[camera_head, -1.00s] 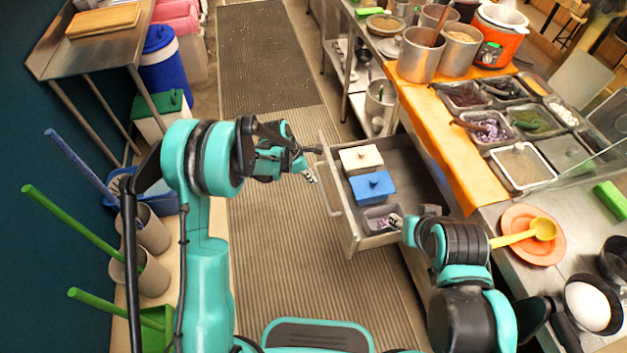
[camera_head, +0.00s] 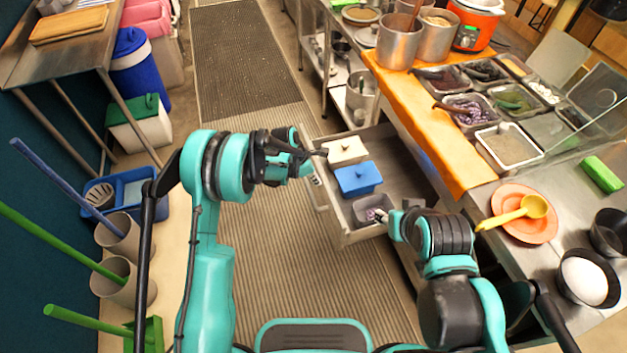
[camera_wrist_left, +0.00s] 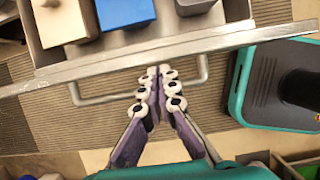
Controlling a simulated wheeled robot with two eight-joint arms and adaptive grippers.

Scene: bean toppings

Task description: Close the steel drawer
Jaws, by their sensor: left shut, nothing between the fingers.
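The steel drawer (camera_head: 365,235) is pulled out from the counter over the floor mat. It holds a white lidded box (camera_head: 346,150), a blue lidded box (camera_head: 358,181) and a small grey container (camera_head: 362,205). My left gripper (camera_head: 316,172) is at the drawer's front, shut and empty. In the left wrist view, its fingertips (camera_wrist_left: 163,76) overlap the drawer handle (camera_wrist_left: 100,99), close to the front edge (camera_wrist_left: 130,62); contact is unclear.
The counter (camera_head: 560,238) on the right carries topping pans, an orange plate (camera_head: 510,228) with a yellow ladle (camera_head: 534,206), and dark bowls. Bins and a blue tub (camera_head: 128,188) stand on the left. The ribbed floor mat (camera_head: 275,270) before the drawer is clear.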

